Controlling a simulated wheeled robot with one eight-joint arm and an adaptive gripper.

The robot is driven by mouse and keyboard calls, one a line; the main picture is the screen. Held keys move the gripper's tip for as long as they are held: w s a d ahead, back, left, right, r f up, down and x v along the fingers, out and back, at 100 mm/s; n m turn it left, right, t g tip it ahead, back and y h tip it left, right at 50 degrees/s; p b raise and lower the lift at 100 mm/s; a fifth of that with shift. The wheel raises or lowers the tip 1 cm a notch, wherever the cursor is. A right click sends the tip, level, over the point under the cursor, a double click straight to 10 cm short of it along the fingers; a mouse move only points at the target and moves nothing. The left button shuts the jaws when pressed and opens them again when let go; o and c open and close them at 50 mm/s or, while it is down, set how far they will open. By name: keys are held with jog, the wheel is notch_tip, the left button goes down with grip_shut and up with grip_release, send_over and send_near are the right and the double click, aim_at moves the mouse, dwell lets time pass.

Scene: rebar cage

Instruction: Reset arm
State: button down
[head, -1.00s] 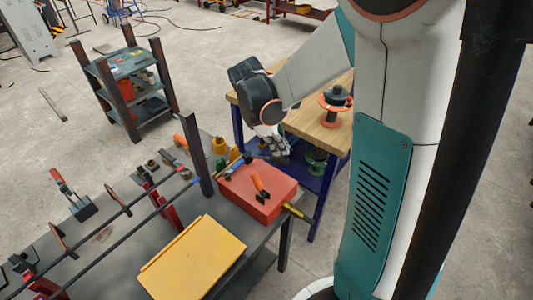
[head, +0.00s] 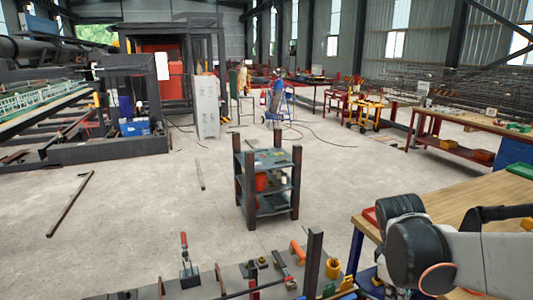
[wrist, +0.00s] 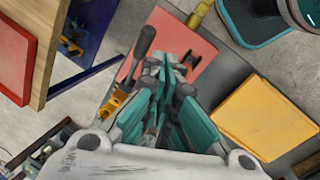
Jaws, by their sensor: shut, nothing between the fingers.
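My gripper (wrist: 165,85) is in the middle of the wrist view, its teal and grey fingers shut together with nothing between them. It is above the dark workbench, with a red box (wrist: 190,52) beyond the fingertips and a yellow flat box (wrist: 262,118) to the right. In the head view my arm reaches in at the lower right. The gripper end there is mostly hidden behind the dark wrist joint and the bottom edge.
The dark workbench (head: 205,290) with clamps and upright posts lies along the bottom. A wooden-topped table (head: 460,207) stands at the right, close to my arm. A grey shelf cart (head: 270,158) stands beyond the workbench. Open concrete floor (head: 140,205) lies left of the cart.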

jog(key=s+a+r+m+t+y, duration=0.1)
jog(key=s+a+r+m+t, duration=0.1)
jog(key=s+a+m+t, duration=0.1)
jog(key=s+a+r+m+t+y+b, duration=0.1)
jog(key=s+a+r+m+t, duration=0.2)
jog(key=a, duration=0.4)
jog(key=s+m, duration=0.1)
jog(key=s, duration=0.1)
jog(key=shift+s+a+r+m+y, duration=0.15)
jog(key=shift+s+a+m+y, duration=0.05)
jog(key=shift+s+m+y, duration=0.2)
dwell(0.4)
